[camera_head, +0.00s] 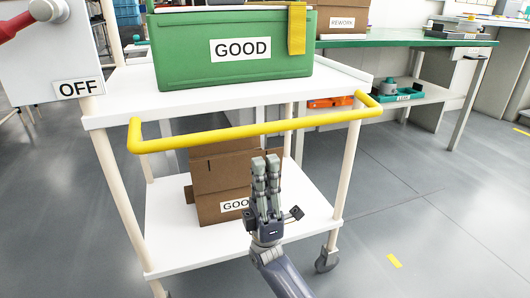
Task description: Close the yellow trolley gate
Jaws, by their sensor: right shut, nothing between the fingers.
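The yellow gate (258,131) is a bent bar across the front of the white trolley (205,84), just below its top shelf, with its ends bending back toward the trolley at left and right. My right gripper (265,160) is shut and empty. It points up, in front of the trolley, with its fingertips a little below the yellow bar in the picture. I cannot tell whether they touch the bar. My left gripper does not show.
A green box labelled GOOD (184,52) stands on the trolley's top shelf. Cardboard boxes (215,180) sit on the lower shelf. A panel marked OFF (45,65) is at the left. A green-topped table (400,42) stands behind. The floor at right (425,190) is clear.

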